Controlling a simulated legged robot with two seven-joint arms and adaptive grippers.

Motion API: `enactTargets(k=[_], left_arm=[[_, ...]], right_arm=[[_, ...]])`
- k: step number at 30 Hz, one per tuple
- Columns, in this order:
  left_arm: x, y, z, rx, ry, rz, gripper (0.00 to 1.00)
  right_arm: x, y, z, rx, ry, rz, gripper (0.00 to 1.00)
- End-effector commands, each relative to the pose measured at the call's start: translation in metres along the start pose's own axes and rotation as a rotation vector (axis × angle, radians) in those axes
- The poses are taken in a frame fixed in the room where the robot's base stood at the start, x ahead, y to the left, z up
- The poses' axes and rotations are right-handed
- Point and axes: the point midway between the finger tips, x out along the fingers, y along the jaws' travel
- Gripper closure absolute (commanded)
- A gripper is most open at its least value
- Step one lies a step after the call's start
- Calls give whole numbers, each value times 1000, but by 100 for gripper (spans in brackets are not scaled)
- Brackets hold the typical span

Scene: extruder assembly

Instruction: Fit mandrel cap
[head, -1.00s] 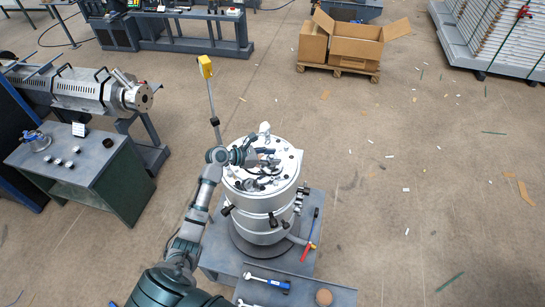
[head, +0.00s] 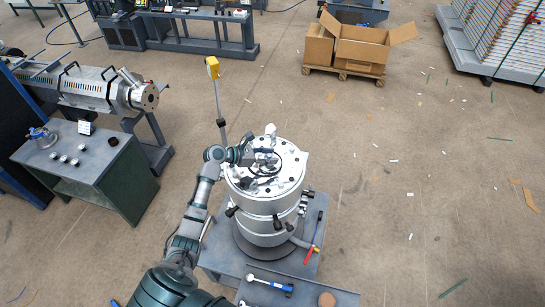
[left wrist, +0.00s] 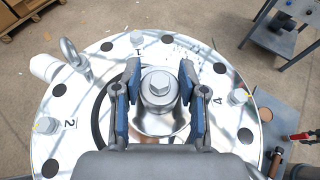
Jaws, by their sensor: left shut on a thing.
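In the head view my left gripper (head: 264,158) is over the top of the silver cylindrical die (head: 265,205). A dark ring gap shows beside the cap in the die's face. The cap's underside is hidden, so I cannot tell whether it is seated. My right gripper is not in view.
The die's top face has several dark holes, bolts and a lifting eye (left wrist: 75,58). It stands on a grey table (head: 225,255) with a blue-handled tool (head: 270,284) and a red-handled tool (head: 314,238). A green bench (head: 95,165) stands at left. Open floor lies to the right.

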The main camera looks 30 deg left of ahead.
Motion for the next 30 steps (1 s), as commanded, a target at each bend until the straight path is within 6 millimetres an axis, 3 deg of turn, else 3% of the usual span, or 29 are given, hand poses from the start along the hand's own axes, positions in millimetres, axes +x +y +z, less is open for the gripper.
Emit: enactTargets(k=[5, 14, 24, 30], left_arm=[[-6, 8, -2, -2, -4, 3, 100], [-11, 14, -3, -3, -5, 10, 100], [-19, 23, -7, -8, -13, 9, 100], [-18, 22, -7, -8, -14, 6, 100]], right_arm=[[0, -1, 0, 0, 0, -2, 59], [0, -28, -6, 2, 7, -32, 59], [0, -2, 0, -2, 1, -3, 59], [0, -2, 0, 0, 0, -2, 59]])
